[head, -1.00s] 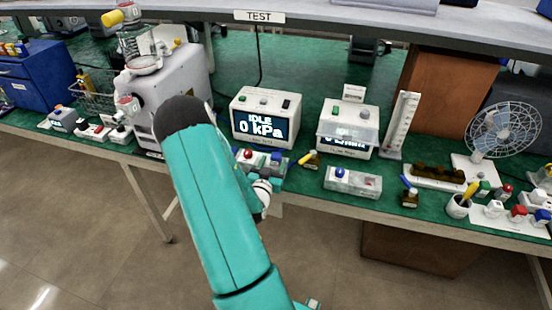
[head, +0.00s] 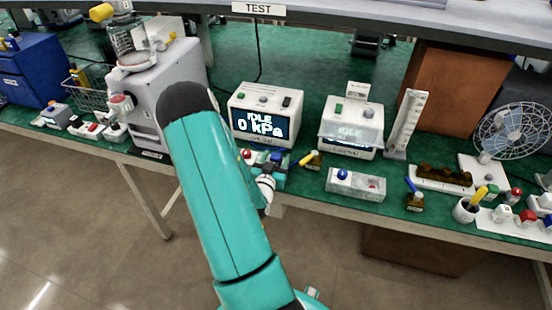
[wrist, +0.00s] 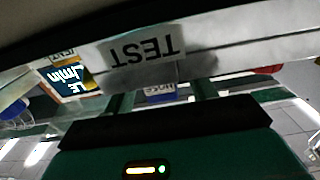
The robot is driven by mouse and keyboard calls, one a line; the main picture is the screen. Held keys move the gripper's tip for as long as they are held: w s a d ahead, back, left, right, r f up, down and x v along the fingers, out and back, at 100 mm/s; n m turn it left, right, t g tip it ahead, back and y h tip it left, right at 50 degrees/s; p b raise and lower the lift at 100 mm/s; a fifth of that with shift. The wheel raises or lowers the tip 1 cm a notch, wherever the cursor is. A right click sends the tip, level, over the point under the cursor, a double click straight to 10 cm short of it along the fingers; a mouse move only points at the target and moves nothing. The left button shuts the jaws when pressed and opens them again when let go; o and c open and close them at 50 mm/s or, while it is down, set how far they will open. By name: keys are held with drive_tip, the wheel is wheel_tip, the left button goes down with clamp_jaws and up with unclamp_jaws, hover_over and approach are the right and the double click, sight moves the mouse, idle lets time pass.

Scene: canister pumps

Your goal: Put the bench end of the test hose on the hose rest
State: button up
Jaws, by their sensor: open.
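My gripper (wrist: 165,132) shows in the wrist view as a dark green body with a black edge and a small status light. It is open, and I see nothing between its jaws. I cannot tell whether the plate belongs to the hose rest. A thin black line (head: 258,55) hangs below the TEST sign (head: 258,9); I cannot tell whether it is the test hose. No hose end is clearly visible.
A 0 kPa display box (head: 266,116) and a second display box (head: 350,128) stand on the green bench. A grey pump (head: 180,85) stands left, a fan (head: 512,130) right. A grey block (head: 355,186) lies near the front edge. The shelf overhangs the back.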

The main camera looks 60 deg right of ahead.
drive_tip(key=shift+d, duration=0.1)
drive_tip(key=c, duration=1.2)
